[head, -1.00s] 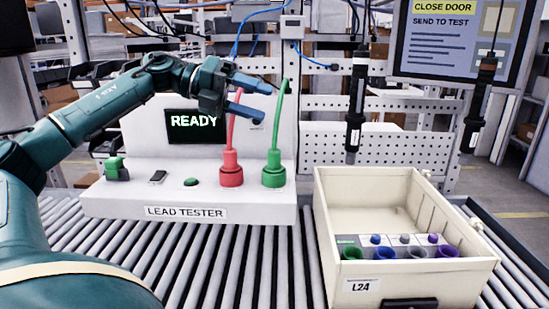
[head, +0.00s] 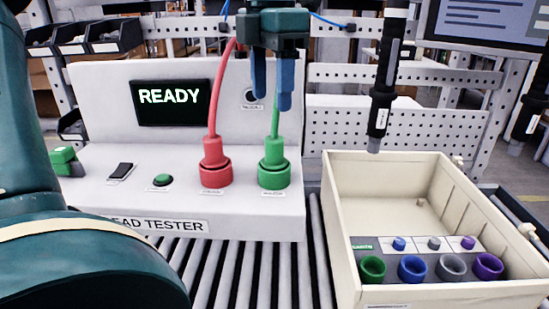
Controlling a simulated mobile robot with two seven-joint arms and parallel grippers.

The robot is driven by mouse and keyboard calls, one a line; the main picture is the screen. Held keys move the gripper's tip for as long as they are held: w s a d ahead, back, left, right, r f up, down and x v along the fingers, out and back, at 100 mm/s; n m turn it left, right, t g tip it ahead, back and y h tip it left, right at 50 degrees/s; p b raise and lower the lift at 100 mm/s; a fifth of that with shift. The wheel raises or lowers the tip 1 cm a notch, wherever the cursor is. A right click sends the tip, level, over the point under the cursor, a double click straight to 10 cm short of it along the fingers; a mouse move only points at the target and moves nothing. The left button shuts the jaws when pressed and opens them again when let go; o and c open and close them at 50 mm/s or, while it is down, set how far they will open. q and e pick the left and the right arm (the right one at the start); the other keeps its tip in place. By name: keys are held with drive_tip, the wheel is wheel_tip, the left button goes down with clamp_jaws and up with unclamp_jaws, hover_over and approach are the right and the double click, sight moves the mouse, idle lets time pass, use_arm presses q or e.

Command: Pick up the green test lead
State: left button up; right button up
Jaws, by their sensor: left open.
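The green test lead (head: 273,165) stands upright in its socket on the white lead tester (head: 265,222). Its thick green plug is at the bottom and a thinner green cable rises from it. My left gripper (head: 271,100) is above the plug, pointing down, with its two blue fingers apart. The green cable runs up behind or between the fingers; I cannot tell which. The fingertips are above the plug and apart from it. My right gripper is not in view.
A red test lead (head: 215,165) stands close to the left of the green one. A cream crate (head: 338,205) with coloured round sockets sits at the right. A black hanging tool (head: 381,95) is above the crate. The tester screen (head: 170,102) reads READY.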

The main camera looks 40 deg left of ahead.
sight(274, 137)
use_arm(q)
wheel_tip(274, 137, down, 4)
drive_tip(key=shift+f, duration=0.1)
drive_tip(key=f, duration=0.5)
drive_tip(key=shift+d+f, duration=0.25)
drive_tip(key=shift+r, duration=0.1)
drive_tip(key=c, duration=1.1)
wheel_tip(274, 137, up, 10)
